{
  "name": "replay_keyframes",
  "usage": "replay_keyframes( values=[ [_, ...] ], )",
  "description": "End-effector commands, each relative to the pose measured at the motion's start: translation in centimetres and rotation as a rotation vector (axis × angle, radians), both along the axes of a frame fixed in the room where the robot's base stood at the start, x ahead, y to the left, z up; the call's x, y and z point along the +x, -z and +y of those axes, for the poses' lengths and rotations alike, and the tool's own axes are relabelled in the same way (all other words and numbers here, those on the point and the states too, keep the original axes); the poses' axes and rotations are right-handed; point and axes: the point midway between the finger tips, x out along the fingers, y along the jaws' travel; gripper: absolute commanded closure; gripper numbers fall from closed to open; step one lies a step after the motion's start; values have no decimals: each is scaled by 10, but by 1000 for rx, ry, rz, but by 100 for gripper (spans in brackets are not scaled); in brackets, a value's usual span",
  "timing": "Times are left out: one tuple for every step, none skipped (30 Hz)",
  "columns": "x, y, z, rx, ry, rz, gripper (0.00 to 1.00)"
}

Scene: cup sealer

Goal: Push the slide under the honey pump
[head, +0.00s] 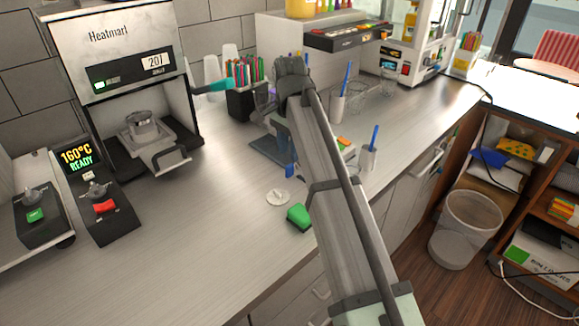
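The sealing machine labelled "Heatmarl" (112,45) stands at the left against the tiled wall. Its slide (165,148) sticks out of the front opening, with a grey handle at its front end. A round metal holder (142,126) sits at the slide's inner end, in the machine's bay. I cannot pick out a honey pump for certain; yellow containers (308,7) stand at the top edge, cut off by the frame. My arm reaches from the lower right to the middle of the counter, right of the slide and apart from it. My gripper is mostly hidden behind the arm; its fingers are not clear.
A dark-blue flat piece (270,150), white disc (278,198) and green block (299,215) lie by my arm. Counter before the slide is clear.

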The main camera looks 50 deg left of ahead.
Motion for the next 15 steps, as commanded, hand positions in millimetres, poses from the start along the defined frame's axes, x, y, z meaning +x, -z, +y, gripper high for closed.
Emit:
replay_keyframes(
  values=[
    [-1,11,-2,-2,0,1,61],
    [-1,15,-2,-2,0,1,61],
    [-1,22,-1,-1,0,1,61],
    [-1,27,-1,-1,0,1,61],
    [-1,32,-1,-1,0,1,61],
    [-1,37,-1,-2,0,1,61],
    [-1,41,-1,-1,0,1,61],
    [0,44,-1,-1,-1,1,61],
    [0,48,-1,0,0,1,61],
    [0,52,-1,0,-1,1,61],
    [0,54,-1,0,-1,1,61],
    [0,57,-1,-1,-1,1,61],
    [0,59,-1,0,-1,1,61],
    [0,61,-1,0,-1,1,61],
    [0,62,0,0,-1,1,61]
  ],
)
